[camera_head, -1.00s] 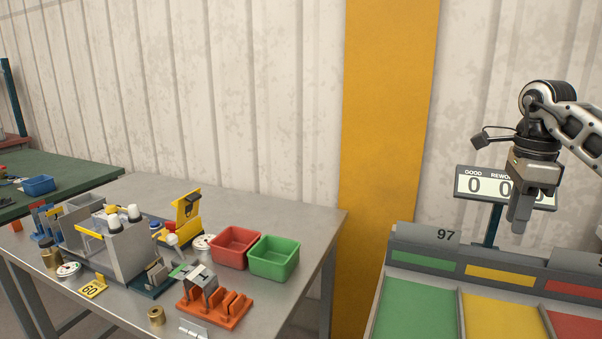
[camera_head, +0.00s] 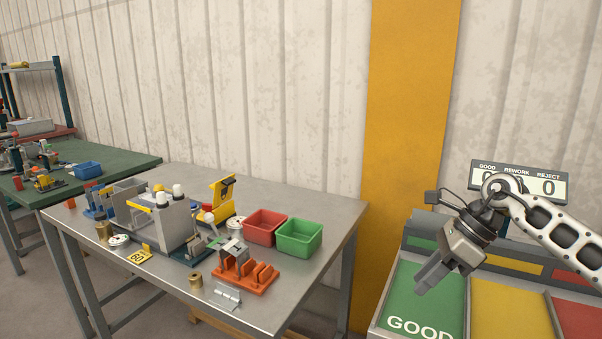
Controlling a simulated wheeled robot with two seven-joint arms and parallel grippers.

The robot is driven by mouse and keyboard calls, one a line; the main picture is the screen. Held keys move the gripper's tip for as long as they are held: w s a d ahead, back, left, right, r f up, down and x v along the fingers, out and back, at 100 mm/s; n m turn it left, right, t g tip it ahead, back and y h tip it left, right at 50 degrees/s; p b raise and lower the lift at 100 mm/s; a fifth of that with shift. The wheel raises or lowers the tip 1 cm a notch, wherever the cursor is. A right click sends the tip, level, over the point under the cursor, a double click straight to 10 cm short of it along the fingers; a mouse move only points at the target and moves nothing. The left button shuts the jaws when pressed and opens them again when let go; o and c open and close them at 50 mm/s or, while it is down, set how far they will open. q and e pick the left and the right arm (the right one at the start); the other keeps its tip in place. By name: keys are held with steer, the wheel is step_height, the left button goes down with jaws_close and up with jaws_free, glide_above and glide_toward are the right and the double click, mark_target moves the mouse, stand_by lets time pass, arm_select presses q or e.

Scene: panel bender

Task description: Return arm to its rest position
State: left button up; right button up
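My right gripper (camera_head: 433,276) hangs from the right arm, which comes in from the right edge. It points down and to the left above the green GOOD section (camera_head: 425,308) of the sorting station. Its fingers look close together, side-on to the camera, so I cannot tell whether they are open or shut. I see nothing held in it. My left gripper is not in view.
A counter display (camera_head: 520,184) stands behind my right arm. The yellow REWORK section (camera_head: 508,312) lies beside the green one. At left, a metal table (camera_head: 345,215) carries a fixture, a red bin (camera_head: 265,228), a green bin (camera_head: 299,238) and an orange rack (camera_head: 247,277).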

steer(key=s+a+f+m+t+y, duration=0.25)
steer(key=a+m+y, duration=0.3)
steer(key=a, duration=0.45)
steer(key=s+a+f+m+t+y, duration=0.1)
steer(key=s+a+m+y, duration=0.4)
steer(key=a, duration=0.4)
steer(key=s+d+f+n+t+h, duration=0.2)
steer(key=f+n, duration=0.5)
steer(key=n, duration=0.5)
steer(key=s+d+f+n+t+h, duration=0.2)
steer(key=s+d+f+n+h, duration=0.3)
steer(key=n, duration=0.7)
steer(key=s+d+f+n+t+h, duration=0.2)
steer(key=s+d+f+n+h, duration=0.1)
steer(key=s+f+n+h, duration=0.4)
steer(key=s+f+n, duration=0.3)
steer(key=n, duration=0.2)
steer(key=shift+d, duration=0.3)
